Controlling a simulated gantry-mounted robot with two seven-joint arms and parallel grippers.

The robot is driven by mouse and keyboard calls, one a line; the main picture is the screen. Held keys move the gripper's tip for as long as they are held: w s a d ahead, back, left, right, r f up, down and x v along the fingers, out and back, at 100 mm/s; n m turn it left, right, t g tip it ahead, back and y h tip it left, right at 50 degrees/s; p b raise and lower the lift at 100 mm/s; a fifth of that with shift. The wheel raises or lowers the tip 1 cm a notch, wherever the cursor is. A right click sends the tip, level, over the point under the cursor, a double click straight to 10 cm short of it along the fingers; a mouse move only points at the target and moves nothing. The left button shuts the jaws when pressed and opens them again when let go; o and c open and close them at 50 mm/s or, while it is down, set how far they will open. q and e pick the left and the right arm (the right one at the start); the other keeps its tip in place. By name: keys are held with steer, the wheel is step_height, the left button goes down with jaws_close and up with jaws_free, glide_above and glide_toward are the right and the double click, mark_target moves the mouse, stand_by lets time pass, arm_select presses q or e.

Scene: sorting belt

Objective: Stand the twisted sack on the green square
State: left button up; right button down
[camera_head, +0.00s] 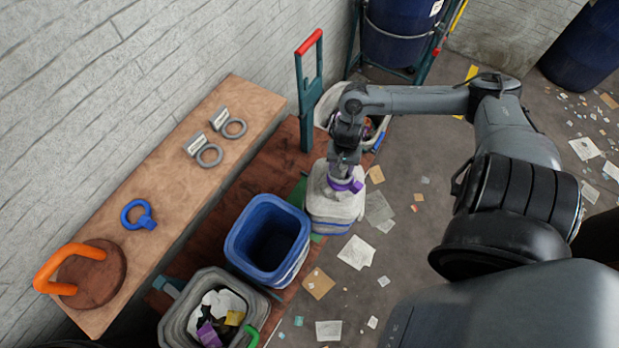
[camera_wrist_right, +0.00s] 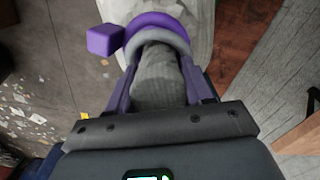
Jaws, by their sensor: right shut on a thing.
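The twisted sack (camera_head: 332,208) is pale grey with a bluish band low down and appears upright. Its grey twisted neck (camera_wrist_right: 160,78) has a purple ring and a purple block-shaped tag (camera_wrist_right: 104,40) around it. My right gripper (camera_head: 346,172) is above the sack, and its fingers (camera_wrist_right: 160,85) are shut on the neck from both sides. Parts of the green square (camera_head: 298,191) show beside the sack and the blue bin; the sack hides some of it. I cannot tell whether the sack's base touches it. My left gripper is not in view.
A blue bin (camera_head: 249,234) stands close left of the sack. A grey bin (camera_head: 175,322) with rubbish is nearer, and another pale container (camera_head: 323,111) is behind. A wooden shelf (camera_head: 165,200) with several handles runs along the wall. Paper scraps litter the floor at right.

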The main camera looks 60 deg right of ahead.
steer(key=shift+s+d+f, duration=0.15)
steer(key=shift+s+d, duration=0.1)
steer(key=shift+s, duration=0.15)
steer(key=shift+f, duration=0.15)
steer(key=shift+w+d+f+b, duration=0.1)
steer(key=shift+w+f+b, duration=0.3)
steer(key=shift+b, duration=0.2)
steer(key=w+f+b, duration=0.1)
steer(key=w, duration=0.1)
steer(key=w+f+b, duration=0.1)
steer(key=shift+w+f, duration=0.15)
steer(key=shift+w, duration=0.25)
steer(key=w+f, duration=0.1)
steer(key=w, duration=0.1)
steer(key=w+f+b, duration=0.1)
steer(key=w, duration=0.1)
steer(key=w+f+b, duration=0.1)
steer(key=w, duration=0.1)
steer(key=shift+w+f, duration=0.3)
steer(key=shift+f, duration=0.1)
steer(key=shift+f+b, duration=0.45)
steer(key=shift+f, duration=1.65)
